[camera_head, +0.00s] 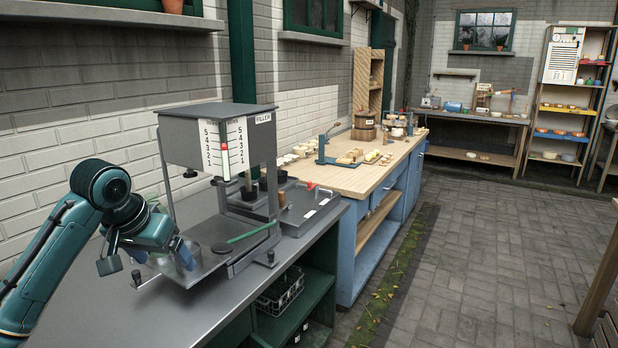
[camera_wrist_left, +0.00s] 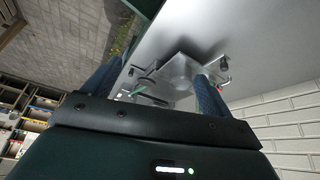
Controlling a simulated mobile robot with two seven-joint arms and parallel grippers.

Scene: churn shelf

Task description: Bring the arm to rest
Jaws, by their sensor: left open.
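My left arm comes in from the left in the head view. Its gripper (camera_head: 180,250) hangs low over the front of the grey filler machine (camera_head: 218,140), above the left end of the metal bench (camera_head: 110,310). Something clear, like glass, shows around the fingertips, and I cannot tell whether it touches them. In the left wrist view the blue fingers of the gripper (camera_wrist_left: 155,88) stand wide apart. Between them is part of the machine's metal tray (camera_wrist_left: 182,75), with nothing clearly held. My right gripper is in neither view.
The filler has a green-handled tool (camera_head: 250,232) lying across its front. A wooden-topped blue bench (camera_head: 345,178) with small items stands beyond it. A wire basket (camera_head: 280,292) sits on the shelf below. The brick wall (camera_head: 110,120) is close at left; the paved floor (camera_head: 470,250) at right is open.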

